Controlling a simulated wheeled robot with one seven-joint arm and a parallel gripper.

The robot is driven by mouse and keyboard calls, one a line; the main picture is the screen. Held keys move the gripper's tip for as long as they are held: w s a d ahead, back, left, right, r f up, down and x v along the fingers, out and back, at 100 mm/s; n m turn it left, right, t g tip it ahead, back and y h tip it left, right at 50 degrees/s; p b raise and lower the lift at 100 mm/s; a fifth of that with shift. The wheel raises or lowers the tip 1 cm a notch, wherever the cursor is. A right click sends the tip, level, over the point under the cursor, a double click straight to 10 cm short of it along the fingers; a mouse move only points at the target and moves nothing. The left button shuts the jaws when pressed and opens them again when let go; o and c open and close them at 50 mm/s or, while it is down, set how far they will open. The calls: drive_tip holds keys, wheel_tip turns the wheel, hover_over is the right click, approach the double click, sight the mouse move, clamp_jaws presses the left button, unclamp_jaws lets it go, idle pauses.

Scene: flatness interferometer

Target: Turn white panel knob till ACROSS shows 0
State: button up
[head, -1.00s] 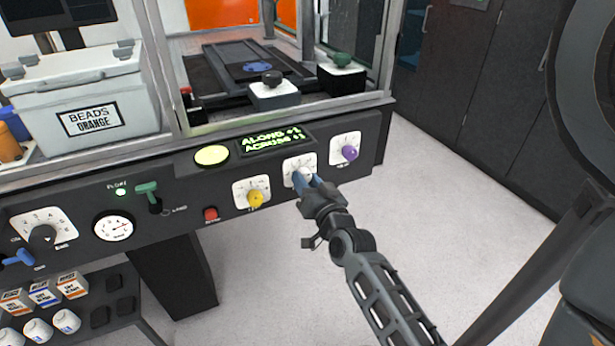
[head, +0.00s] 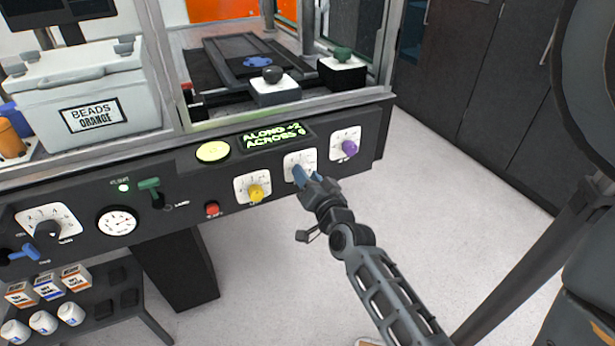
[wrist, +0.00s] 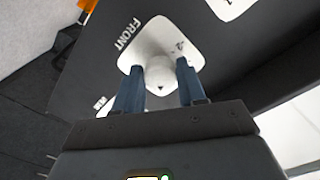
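The white knob (wrist: 160,72) sits on a white dial plate (wrist: 150,38) marked FRONT. In the wrist view, the blue fingers of my gripper (wrist: 160,75) stand on either side of the knob, close against it. In the head view, my gripper (head: 302,174) reaches the white plate (head: 300,158) from the lower right and its fingers hide most of the knob.
A yellow knob (head: 257,193) is left of the white plate and a purple knob (head: 349,148) is right of it. A red button (head: 211,209) and a pale yellow-green button (head: 212,152) are further left. The floor in front is clear.

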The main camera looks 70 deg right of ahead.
drive_tip(key=o, duration=0.4)
drive_tip(key=shift+a, duration=0.1)
drive_tip(key=v, duration=0.7)
drive_tip(key=shift+s+a+b, duration=0.2)
drive_tip(key=shift+s+b, duration=0.05)
drive_tip(key=shift+b, duration=0.1)
drive_tip(key=s+a+r+n+t+y, duration=0.1)
drive_tip(key=s+a+n+y, duration=0.2)
drive_tip(key=a, duration=0.5)
drive_tip(key=s+a+r+n+t+y, duration=0.1)
drive_tip(key=a+n+t+y, duration=0.15)
drive_tip(key=a+n, duration=0.35)
drive_tip(key=s+a+r+n+y, duration=0.15)
drive_tip(key=a+y, duration=0.25)
drive_tip(key=a, duration=0.5)
drive_tip(key=s+a+r+n+y, duration=0.4)
drive_tip(key=s+a+n, duration=0.1)
drive_tip(key=a+n, duration=0.1)
drive_tip(key=shift+s+a+r+n, duration=0.15)
drive_tip(key=shift+s+r+n, duration=0.15)
drive_tip(key=shift+r+n, duration=0.05)
